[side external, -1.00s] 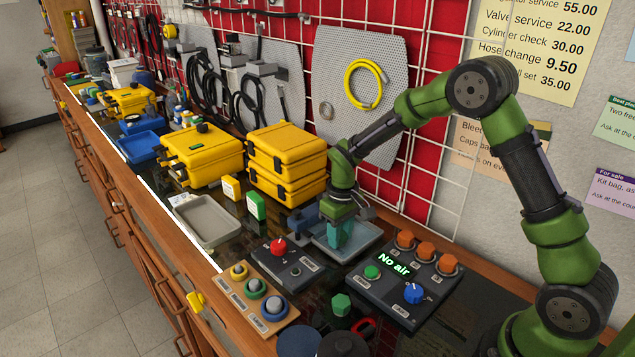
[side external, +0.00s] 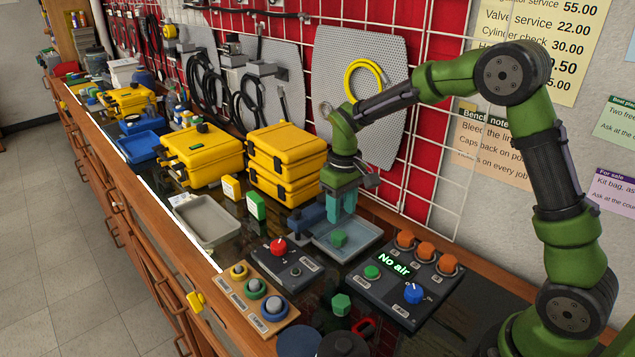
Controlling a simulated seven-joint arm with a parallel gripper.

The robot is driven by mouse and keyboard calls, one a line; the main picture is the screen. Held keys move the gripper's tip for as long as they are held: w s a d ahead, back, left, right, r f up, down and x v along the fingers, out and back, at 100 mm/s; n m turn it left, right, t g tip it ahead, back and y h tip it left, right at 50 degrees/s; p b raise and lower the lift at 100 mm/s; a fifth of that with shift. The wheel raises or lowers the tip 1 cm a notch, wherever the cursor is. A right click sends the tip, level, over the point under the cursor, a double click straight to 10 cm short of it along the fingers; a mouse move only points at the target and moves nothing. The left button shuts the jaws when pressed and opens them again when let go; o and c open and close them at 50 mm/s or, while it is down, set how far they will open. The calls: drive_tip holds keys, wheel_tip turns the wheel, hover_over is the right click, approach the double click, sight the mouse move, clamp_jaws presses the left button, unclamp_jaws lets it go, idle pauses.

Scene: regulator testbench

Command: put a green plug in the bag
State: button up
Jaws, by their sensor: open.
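A green plug (side external: 338,238) sits in the shallow grey-blue tray (side external: 367,251) at the middle of the bench. Another green plug (side external: 341,304) stands on the dark bench top nearer the camera, in front of the control box. My gripper (side external: 340,213) is above the tray, with its teal fingers pointing down. It is open and empty, apart from the plug below it. I cannot make out a bag in this view.
The control box (side external: 384,303) reading "No air", with orange knobs, stands right of the tray. A red-knob box (side external: 283,260) and a ring board (side external: 254,293) are at the front. Yellow cases (side external: 287,175) stand behind left. An empty grey tray (side external: 207,222) lies left.

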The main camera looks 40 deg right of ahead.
drive_tip(key=s+a+r+m+t+y, duration=0.1)
drive_tip(key=s+a+r+m+t, duration=0.2)
drive_tip(key=s+r, duration=0.95)
drive_tip(key=s+a+r+m+t+y, duration=0.1)
drive_tip(key=s+t, duration=0.3)
drive_tip(key=s, duration=0.4)
drive_tip(key=shift+s+a+r, duration=0.15)
drive_tip(key=shift+s+r, duration=0.15)
drive_tip(key=shift+r, duration=0.4)
